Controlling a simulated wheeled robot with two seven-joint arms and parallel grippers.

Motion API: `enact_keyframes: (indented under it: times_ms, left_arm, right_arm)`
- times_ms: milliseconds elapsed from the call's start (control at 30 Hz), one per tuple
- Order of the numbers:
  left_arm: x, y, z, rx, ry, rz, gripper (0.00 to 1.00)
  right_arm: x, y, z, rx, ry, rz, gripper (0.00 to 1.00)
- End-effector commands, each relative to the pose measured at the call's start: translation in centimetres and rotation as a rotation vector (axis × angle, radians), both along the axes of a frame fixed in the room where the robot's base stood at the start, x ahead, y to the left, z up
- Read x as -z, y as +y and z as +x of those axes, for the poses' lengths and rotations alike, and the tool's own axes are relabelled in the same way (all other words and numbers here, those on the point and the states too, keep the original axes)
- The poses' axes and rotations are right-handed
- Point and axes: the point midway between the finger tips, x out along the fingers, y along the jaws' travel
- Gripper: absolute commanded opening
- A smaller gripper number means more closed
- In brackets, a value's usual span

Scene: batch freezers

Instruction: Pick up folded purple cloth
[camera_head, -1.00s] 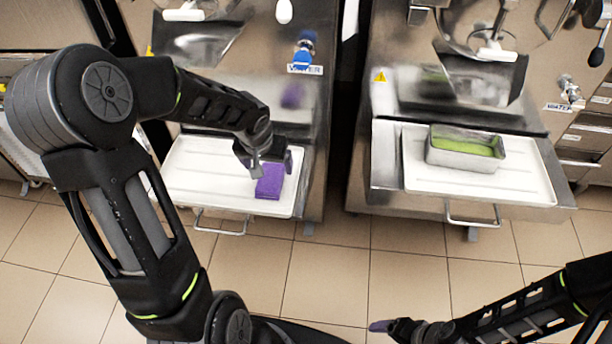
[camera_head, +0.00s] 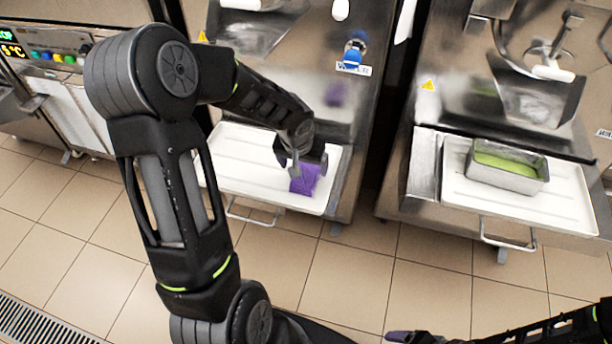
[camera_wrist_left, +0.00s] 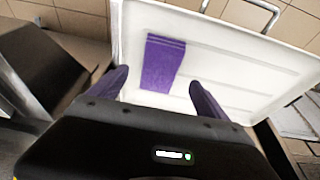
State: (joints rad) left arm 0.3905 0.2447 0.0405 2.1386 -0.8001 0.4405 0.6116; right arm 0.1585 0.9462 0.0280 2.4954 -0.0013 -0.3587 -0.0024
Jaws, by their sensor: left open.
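The folded purple cloth (camera_head: 304,181) lies on the white tray (camera_head: 243,172) of the left machine, near the tray's right end. It also shows in the left wrist view (camera_wrist_left: 163,60), flat on the tray (camera_wrist_left: 225,65). My left gripper (camera_head: 297,167) is just above the cloth and partly hides it. In the left wrist view its two purple fingers (camera_wrist_left: 159,80) are apart, with the cloth's near end in the gap between them. No contact with the cloth is visible. My right gripper (camera_head: 400,337) shows only partly at the bottom edge; its jaws cannot be made out.
A metal pan (camera_head: 508,167) with green contents stands on the right machine's white tray (camera_head: 515,200). A blue-topped tap (camera_head: 354,51) is on the left machine's front. A tray handle (camera_head: 252,211) sticks out in front. Tiled floor is clear between the machines and me.

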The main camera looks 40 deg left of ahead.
Motion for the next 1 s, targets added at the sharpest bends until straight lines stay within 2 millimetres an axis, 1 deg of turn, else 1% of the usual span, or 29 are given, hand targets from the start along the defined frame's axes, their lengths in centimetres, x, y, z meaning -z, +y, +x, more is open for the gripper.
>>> enact_keyframes:
  times_ms: [133, 300, 400, 500, 1000]
  left_arm:
    - [1.3, 0.1, 0.3, 0.001, 0.004, -0.001, 0.87]
    - [3.8, 0.3, 1.0, 0.001, 0.004, -0.001, 0.87]
    - [4.7, 0.4, 1.4, 0.0, 0.002, -0.001, 0.87]
    - [5.0, 0.4, 1.5, 0.0, 0.0, 0.0, 0.87]
    - [4.9, 0.4, 1.5, 0.0, 0.0, 0.0, 0.87]
  right_arm:
    - [0.1, 0.0, 0.0, 0.0, 0.0, 0.0, 0.83]
    - [0.5, 0.0, 0.0, 0.0, 0.0, 0.0, 0.83]
    - [0.6, 0.0, 0.0, 0.0, 0.0, 0.0, 0.83]
    - [0.6, 0.0, 0.0, 0.0, 0.0, 0.0, 0.83]
    - [0.5, 0.0, 0.0, 0.0, 0.0, 0.0, 0.83]
